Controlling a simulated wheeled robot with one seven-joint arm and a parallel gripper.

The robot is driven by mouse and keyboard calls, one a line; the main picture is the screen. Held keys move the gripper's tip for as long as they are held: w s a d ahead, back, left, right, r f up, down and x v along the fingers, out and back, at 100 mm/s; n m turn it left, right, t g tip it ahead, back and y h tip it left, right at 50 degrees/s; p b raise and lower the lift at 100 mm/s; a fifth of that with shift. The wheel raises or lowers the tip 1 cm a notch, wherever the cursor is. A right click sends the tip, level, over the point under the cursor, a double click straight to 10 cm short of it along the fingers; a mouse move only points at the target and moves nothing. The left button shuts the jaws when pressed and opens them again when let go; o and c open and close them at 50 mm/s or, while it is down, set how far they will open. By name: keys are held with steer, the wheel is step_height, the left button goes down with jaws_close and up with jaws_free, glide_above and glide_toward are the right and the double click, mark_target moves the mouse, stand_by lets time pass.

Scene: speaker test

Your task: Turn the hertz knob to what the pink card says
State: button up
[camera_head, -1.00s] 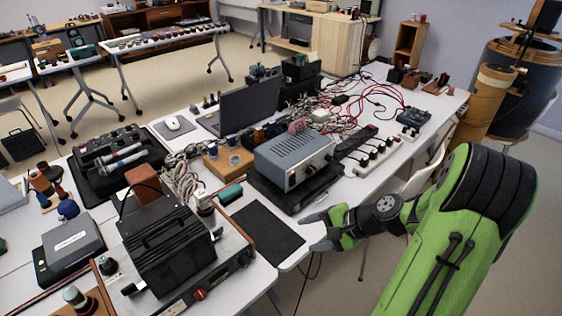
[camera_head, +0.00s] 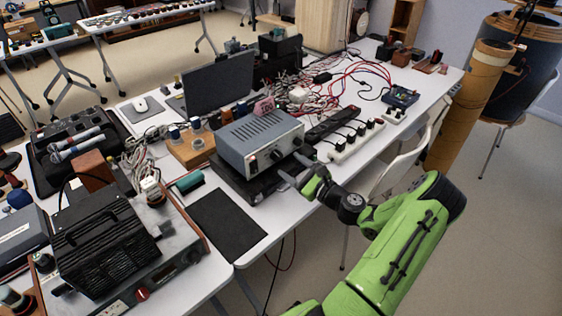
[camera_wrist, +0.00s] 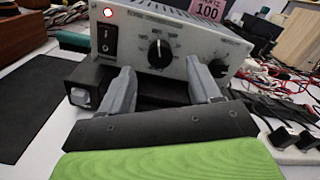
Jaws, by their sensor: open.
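The grey instrument box (camera_head: 262,142) stands on the table, and its front panel fills the top of the wrist view. The panel carries a large black knob (camera_wrist: 159,54) in the middle, its white mark pointing about straight up, and another black knob (camera_wrist: 218,67) to the right, partly behind a finger. Their labels are too small to read, so I cannot tell which is hertz. The pink card (camera_wrist: 208,8) on top reads 100 under a cut-off word; it also shows in the head view (camera_head: 263,106). My gripper (camera_wrist: 160,68) is open, fingers either side of the middle knob, apparently short of it.
A black rocker switch (camera_wrist: 107,38) and a lit red lamp (camera_wrist: 108,13) are left on the panel. The box rests on a flat black unit (camera_head: 238,184). A white power strip (camera_head: 355,140) and cables lie to the right. A black mat (camera_head: 228,223) lies in front.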

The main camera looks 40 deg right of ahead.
mark_target(278, 158)
steer(key=w, duration=0.5)
steer(key=shift+w+a+b, duration=0.1)
steer(key=shift+b, duration=0.2)
steer(key=shift+c, duration=0.4)
steer(key=c, duration=1)
steer(key=shift+n, duration=0.3)
steer(key=n+b, duration=0.1)
steer(key=n, duration=0.2)
steer(key=shift+f, duration=0.15)
steer(key=shift+a+n+b, duration=0.1)
steer(key=shift+n+b, duration=0.95)
steer(key=shift+n, duration=0.95)
